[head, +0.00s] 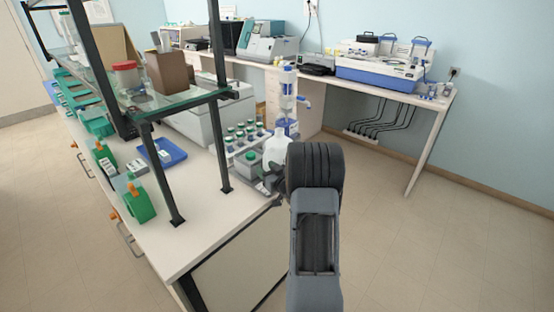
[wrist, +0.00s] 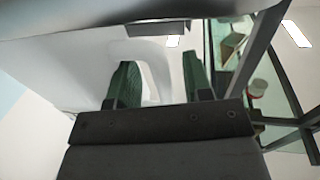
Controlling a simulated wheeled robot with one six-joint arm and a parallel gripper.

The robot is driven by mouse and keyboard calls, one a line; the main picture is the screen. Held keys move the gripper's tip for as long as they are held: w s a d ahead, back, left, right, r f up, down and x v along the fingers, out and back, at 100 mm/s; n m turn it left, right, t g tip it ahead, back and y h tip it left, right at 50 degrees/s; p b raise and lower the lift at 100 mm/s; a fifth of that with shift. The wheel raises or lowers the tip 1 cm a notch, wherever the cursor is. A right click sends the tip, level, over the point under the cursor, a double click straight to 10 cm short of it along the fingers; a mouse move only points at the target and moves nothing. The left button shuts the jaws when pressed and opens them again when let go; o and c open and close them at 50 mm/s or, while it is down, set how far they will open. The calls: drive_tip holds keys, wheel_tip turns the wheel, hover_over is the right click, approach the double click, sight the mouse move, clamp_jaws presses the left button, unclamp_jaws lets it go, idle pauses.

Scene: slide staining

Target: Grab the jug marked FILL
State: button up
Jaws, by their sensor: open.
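A white jug (head: 276,150) stands at the right end of the bench, partly hidden by my arm. In the wrist view the white jug (wrist: 60,65) is very close and fills the upper left, with its looped handle (wrist: 160,62) showing. No FILL marking is readable. My gripper (wrist: 160,85) is open, with its two dark green fingers apart and the handle showing between them. I cannot tell whether either finger touches it. In the head view my arm mostly hides the gripper.
A blue and white dispenser (head: 287,105) stands behind the jug, and a rack of green-capped bottles (head: 243,133) is left of it. A black-framed glass shelf (head: 180,98) rises over the bench (head: 200,240). A green bottle (head: 139,203) stands near the bench's front edge.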

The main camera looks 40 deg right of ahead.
drive_tip(key=shift+c, duration=0.3)
clamp_jaws()
drive_tip(key=shift+r, duration=0.15)
idle(0.4)
